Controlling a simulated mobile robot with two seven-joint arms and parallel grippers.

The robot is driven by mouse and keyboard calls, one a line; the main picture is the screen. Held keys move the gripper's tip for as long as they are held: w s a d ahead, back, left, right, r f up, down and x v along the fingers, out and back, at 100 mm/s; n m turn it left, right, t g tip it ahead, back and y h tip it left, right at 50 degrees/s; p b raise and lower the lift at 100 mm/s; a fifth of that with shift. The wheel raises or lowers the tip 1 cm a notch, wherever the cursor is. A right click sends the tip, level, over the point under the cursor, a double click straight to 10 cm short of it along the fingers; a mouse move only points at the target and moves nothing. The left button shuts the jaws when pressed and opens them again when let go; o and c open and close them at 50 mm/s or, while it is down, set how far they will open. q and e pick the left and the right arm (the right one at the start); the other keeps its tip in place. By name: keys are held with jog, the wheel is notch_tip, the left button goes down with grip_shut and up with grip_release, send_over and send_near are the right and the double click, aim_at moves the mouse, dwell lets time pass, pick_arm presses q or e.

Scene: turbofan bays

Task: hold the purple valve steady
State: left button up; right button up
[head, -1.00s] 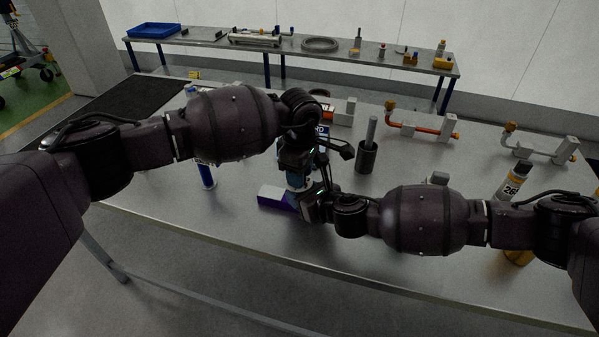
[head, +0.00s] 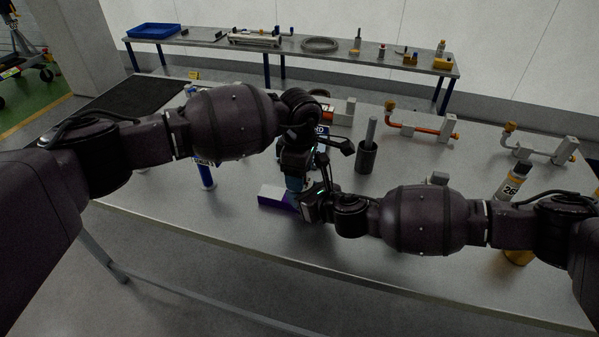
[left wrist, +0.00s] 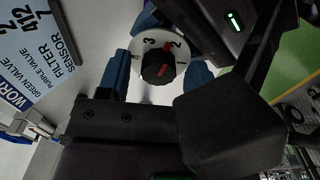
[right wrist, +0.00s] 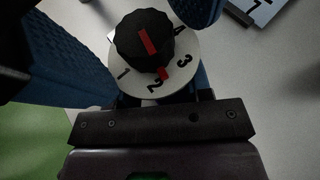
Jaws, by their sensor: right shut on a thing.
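The purple valve (head: 270,197) lies on the near table, a purple and white block partly hidden by my grippers. On it are a white dial with numbers and a black knob with a red bar, seen in the left wrist view (left wrist: 157,66) and right wrist view (right wrist: 147,40). A red mark sits by the 2. My right gripper (head: 308,206) is shut on the valve, low beside the dial; its contact is mostly hidden. My left gripper (head: 297,184) is above the valve. Its blue fingers (left wrist: 156,80) are open, one on each side of the knob, with gaps.
A work card (left wrist: 38,55) lies near the valve.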

dwell(0.3)
pick_arm(q)
jog(key=m, duration=0.3)
jog(key=shift+s+m, duration=0.1)
jog(key=shift+m, duration=0.3)
jog(key=m, duration=0.4)
notch_tip(320, 180, up, 14)
jog(key=w+n+h, duration=0.1)
jog(key=n, duration=0.5)
jog(key=shift+f+h, duration=0.15)
jog(key=shift+h, duration=0.25)
jog(key=shift+d, duration=0.1)
